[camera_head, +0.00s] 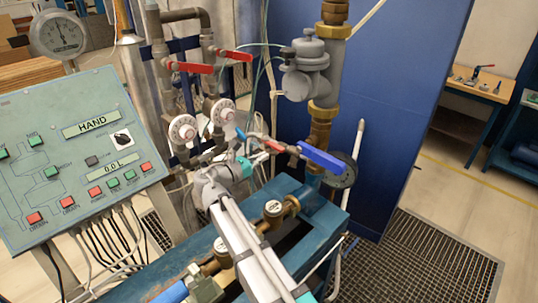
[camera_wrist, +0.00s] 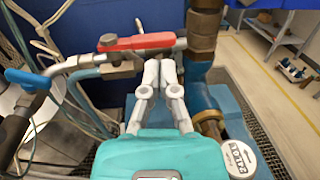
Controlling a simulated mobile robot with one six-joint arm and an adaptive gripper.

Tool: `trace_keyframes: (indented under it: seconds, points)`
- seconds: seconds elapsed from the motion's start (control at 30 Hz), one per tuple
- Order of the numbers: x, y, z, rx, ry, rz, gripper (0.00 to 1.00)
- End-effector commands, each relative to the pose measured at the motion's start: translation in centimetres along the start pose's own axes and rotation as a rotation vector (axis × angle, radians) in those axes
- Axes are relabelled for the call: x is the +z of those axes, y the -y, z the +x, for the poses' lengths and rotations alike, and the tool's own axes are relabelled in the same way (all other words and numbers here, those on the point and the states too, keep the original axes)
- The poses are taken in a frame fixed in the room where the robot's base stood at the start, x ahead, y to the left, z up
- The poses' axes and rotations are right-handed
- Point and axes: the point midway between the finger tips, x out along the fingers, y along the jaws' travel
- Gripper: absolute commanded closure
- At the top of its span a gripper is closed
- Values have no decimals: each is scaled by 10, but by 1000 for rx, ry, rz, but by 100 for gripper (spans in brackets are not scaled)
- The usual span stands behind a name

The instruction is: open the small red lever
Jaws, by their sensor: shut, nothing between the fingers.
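The small red lever (camera_wrist: 140,42) lies nearly level across the upper middle of the wrist view, on a metal valve at the end of a thin pipe. In the head view the red lever (camera_head: 277,146) is small and partly crowded by my gripper and the blue lever. My gripper (camera_wrist: 160,66) is shut and empty, its grey fingertips close together just below the lever's right half. I cannot tell whether they touch it. In the head view my gripper (camera_head: 265,156) reaches in from the left of the lever, beside the pipes.
A large blue lever (camera_head: 322,158) sits just right of the red one. A small blue handle (camera_wrist: 27,78) is at the wrist view's left. Two larger red levers (camera_head: 190,67) (camera_head: 233,55) are higher up. The control panel (camera_head: 85,155) stands left; the grating (camera_head: 435,262) at right is clear.

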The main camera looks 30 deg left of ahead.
Motion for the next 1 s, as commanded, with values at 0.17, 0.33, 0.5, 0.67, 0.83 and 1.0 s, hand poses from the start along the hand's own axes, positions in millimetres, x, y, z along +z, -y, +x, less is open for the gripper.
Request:
trace_keyframes:
  seconds: [0.17,0.33,0.5,0.67,0.83,1.0]
  points:
    - [0,3,-32,5,0,0,100]
    - [0,6,-57,4,-1,0,100]
    - [0,8,-78,3,-1,0,100]
    - [0,9,-91,1,-1,0,100]
    - [0,10,-96,0,-1,0,100]
    - [0,10,-96,0,-1,0,100]
